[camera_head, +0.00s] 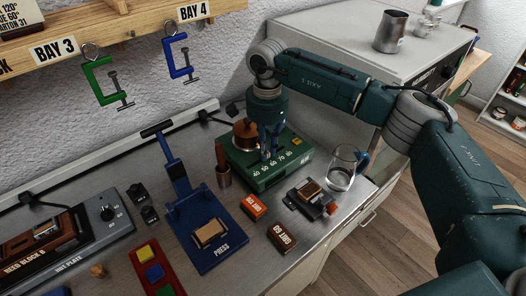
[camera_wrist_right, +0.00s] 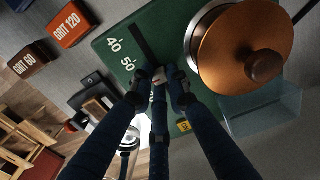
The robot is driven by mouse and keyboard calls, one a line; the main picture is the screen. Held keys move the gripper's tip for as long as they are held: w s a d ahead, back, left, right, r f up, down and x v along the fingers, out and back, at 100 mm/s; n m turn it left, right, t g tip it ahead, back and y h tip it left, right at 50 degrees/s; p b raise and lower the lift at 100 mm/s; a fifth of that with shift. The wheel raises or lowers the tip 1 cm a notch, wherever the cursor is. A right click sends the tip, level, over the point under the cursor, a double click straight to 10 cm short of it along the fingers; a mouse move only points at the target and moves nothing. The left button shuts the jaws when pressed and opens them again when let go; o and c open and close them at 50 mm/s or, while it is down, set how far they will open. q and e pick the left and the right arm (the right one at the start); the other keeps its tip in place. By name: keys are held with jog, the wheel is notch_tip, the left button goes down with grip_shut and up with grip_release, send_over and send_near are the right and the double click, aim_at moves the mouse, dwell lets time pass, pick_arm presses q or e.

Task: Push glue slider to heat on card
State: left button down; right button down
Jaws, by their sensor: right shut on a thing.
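The green glue heater (camera_head: 262,176) stands on the bench, with a copper pot (camera_head: 246,134) on its top and a scale of numbers along its front. In the right wrist view its green panel (camera_wrist_right: 118,66) shows 40 and 50 beside a dark slot (camera_wrist_right: 144,45). My right gripper (camera_head: 270,157) is over the scale, with its fingers pointing down; its fingertips also show in the wrist view (camera_wrist_right: 163,84). They are shut on the small slider knob (camera_wrist_right: 158,74), just past the 50 mark. The fingers hide most of the knob and part of the scale. My left gripper is out of view.
A glass jug (camera_head: 342,172) stands right of the heater. Grit blocks (camera_head: 254,207) lie in front, beside a blue press (camera_head: 205,235). A partly cropped card (camera_head: 18,18) at the top left reads 120° and 60°.

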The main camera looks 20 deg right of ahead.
jog(key=c, duration=1.7)
grip_release()
notch_tip(320, 180, up, 12)
jog(key=shift+r, duration=0.1)
